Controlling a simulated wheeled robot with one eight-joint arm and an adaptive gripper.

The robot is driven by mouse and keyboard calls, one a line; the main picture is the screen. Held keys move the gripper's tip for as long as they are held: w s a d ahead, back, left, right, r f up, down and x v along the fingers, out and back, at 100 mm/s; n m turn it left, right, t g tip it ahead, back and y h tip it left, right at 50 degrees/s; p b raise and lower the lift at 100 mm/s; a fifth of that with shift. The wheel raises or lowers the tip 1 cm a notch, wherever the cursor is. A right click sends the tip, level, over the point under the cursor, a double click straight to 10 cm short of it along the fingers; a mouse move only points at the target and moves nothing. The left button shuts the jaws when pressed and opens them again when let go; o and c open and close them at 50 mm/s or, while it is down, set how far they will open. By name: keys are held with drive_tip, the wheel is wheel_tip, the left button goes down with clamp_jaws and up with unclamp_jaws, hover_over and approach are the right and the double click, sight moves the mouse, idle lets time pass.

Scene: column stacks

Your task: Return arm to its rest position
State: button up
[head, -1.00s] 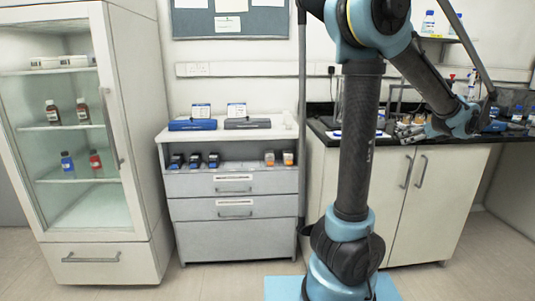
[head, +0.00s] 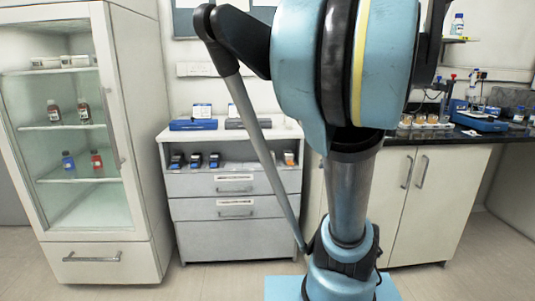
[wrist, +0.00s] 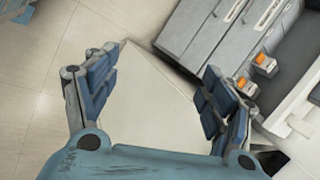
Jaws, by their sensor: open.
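My gripper (wrist: 150,90) shows in the wrist view with its two blue-padded fingers spread wide apart and nothing between them. It is open and empty. Beyond the fingers are pale floor tiles and a flat pale surface. In the head view my arm fills the middle and right of the picture, with a large blue joint close to the camera. My gripper is not visible in the head view.
A glass-front cabinet (head: 140,150) with bottles stands at the left. A grey drawer unit (head: 210,184) stands behind my arm, its shelf holding small devices. A dark-topped bench (head: 452,136) at the right carries lab equipment. Floor shows between cabinet and drawers.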

drive_tip(key=s+a+f+n+g+h, duration=0.2)
drive_tip(key=s+a+f+n+h, duration=0.1)
drive_tip(key=s+f+n, duration=0.6)
drive_tip(key=s+a+n, duration=0.1)
drive_tip(key=s+n, duration=0.2)
drive_tip(key=s, duration=0.1)
drive_tip(key=shift+f+n, duration=0.25)
drive_tip(key=shift+n, duration=0.05)
drive_tip(key=shift+a, duration=0.1)
drive_tip(key=shift+w+f, duration=0.2)
drive_tip(key=shift+w, duration=0.2)
